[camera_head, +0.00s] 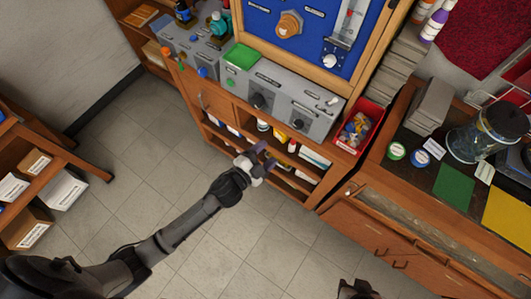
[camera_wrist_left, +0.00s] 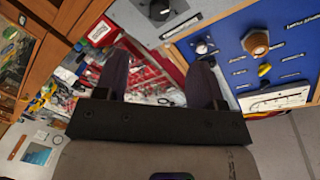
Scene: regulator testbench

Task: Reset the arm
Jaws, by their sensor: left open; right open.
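My left arm reaches in from the lower left in the head view. Its left gripper (camera_head: 262,158) is open and empty, in front of the wooden bench's lower shelves. In the left wrist view, the left gripper (camera_wrist_left: 160,82) shows two dark fingers spread apart with nothing between them. My right gripper (camera_head: 357,290) shows only as a small dark part at the bottom edge of the head view, over the floor; most of it is cut off. No held object is visible.
A grey control box (camera_head: 275,92) and blue panel (camera_head: 310,30) stand on the bench. A red bin (camera_head: 357,128) sits at its right end. A counter with a glass jar (camera_head: 470,143) is at right, a shelf (camera_head: 45,165) at left. The tiled floor between is clear.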

